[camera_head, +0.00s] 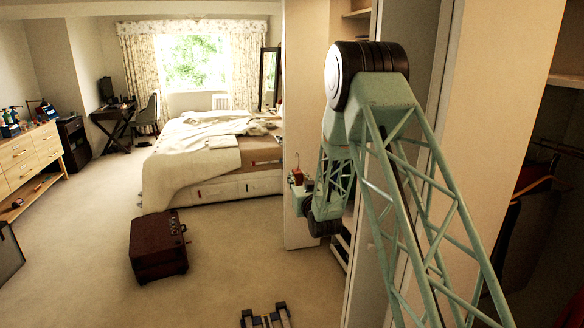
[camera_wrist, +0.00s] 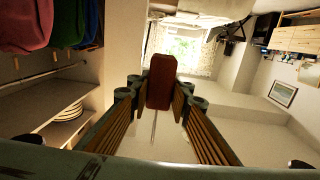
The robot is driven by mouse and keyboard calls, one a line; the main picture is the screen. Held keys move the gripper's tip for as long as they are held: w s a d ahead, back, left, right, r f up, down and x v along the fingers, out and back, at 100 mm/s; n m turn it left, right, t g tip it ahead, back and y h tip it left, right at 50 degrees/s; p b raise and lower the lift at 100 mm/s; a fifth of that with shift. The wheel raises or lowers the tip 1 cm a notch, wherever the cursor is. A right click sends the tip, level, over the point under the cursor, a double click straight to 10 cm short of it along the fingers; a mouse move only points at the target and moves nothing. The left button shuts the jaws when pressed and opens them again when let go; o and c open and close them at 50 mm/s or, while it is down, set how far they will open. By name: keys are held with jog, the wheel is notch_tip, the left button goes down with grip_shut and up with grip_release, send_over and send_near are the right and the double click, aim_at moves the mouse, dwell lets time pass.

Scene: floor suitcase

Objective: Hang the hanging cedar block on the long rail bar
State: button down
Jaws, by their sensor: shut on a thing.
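My gripper (camera_wrist: 158,98) is shut on a reddish-brown block, the cedar block (camera_wrist: 161,80), which stands between the fingertips in the wrist view. A thin bar (camera_wrist: 42,78) crosses the closet at the left of the wrist view, apart from the block. A dark rail (camera_head: 556,147) with hangers shows in the closet at the right of the head view. I cannot tell which is the long rail bar.
A brown suitcase (camera_head: 158,246) stands on the carpet before the bed (camera_head: 240,187). A wooden dresser (camera_head: 28,160) is at the left.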

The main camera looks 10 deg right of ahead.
jog(key=s+d+h, duration=0.1)
jog(key=s+d, duration=0.1)
jog(key=s, duration=1.1)
jog(key=shift+s+f+m, duration=0.15)
jog(key=shift+f+m, duration=0.15)
jog(key=shift+m, duration=0.1)
jog(key=shift+d, duration=0.15)
